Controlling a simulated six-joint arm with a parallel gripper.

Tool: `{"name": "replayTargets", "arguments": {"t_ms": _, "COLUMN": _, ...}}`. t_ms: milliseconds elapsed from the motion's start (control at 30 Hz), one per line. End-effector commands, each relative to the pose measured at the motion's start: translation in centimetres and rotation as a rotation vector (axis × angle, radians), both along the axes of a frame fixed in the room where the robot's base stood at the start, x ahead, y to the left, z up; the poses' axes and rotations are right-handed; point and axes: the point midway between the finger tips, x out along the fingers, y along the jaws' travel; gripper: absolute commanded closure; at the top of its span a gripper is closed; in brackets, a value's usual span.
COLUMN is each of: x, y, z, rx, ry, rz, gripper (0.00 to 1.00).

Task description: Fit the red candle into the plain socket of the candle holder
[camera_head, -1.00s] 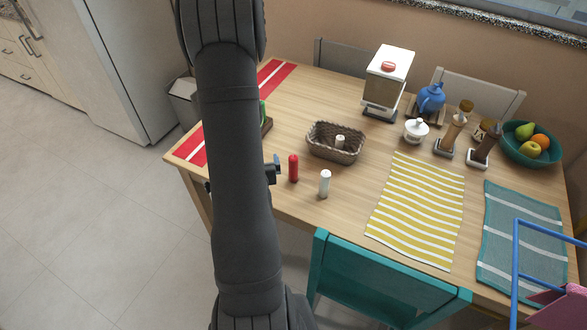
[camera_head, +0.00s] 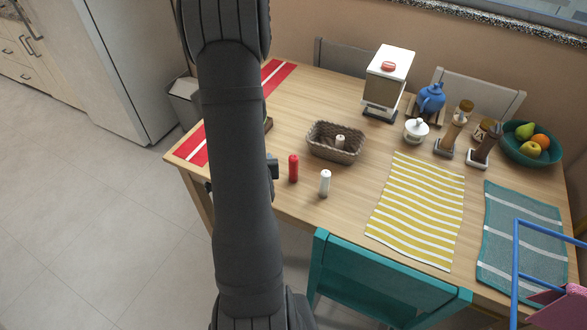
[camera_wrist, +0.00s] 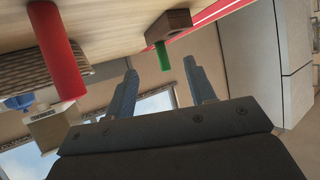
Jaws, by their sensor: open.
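In the wrist view, which is tilted and upside down, the red candle (camera_wrist: 60,50) is large at the left, outside my jaws. In the head view, only an edge of the block (camera_head: 268,124) shows beside my arm. My gripper (camera_wrist: 160,70) is open and empty. In the head view it is mostly hidden behind my arm, left of the red candle.
A white-lidded dispenser (camera_head: 385,85) is farther back. A yellow striped mat (camera_head: 415,210) lies to the right.

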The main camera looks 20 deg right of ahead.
Motion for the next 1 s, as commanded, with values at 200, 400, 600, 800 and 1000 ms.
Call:
{"name": "replayTargets", "arguments": {"t_ms": 200, "x": 2.3, "y": -3.2, "z": 0.4, "rx": 0.102, "ry": 0.166, "rz": -0.081, "gripper": 0.5}}
{"name": "replayTargets", "arguments": {"t_ms": 400, "x": 2.7, "y": -6.1, "z": 1.6, "rx": 0.182, "ry": 0.314, "rz": -0.175, "gripper": 0.5}}
{"name": "replayTargets", "arguments": {"t_ms": 600, "x": 2.3, "y": -8.7, "z": 3.3, "rx": 0.283, "ry": 0.447, "rz": -0.313, "gripper": 0.5}}
{"name": "replayTargets", "arguments": {"t_ms": 800, "x": 1.1, "y": -10.7, "z": 5.7, "rx": 0.462, "ry": 0.579, "rz": -0.549, "gripper": 0.5}}
{"name": "replayTargets", "arguments": {"t_ms": 1000, "x": -0.5, "y": -11.2, "z": 8.7, "rx": 0.683, "ry": 0.697, "rz": -0.849, "gripper": 0.5}}
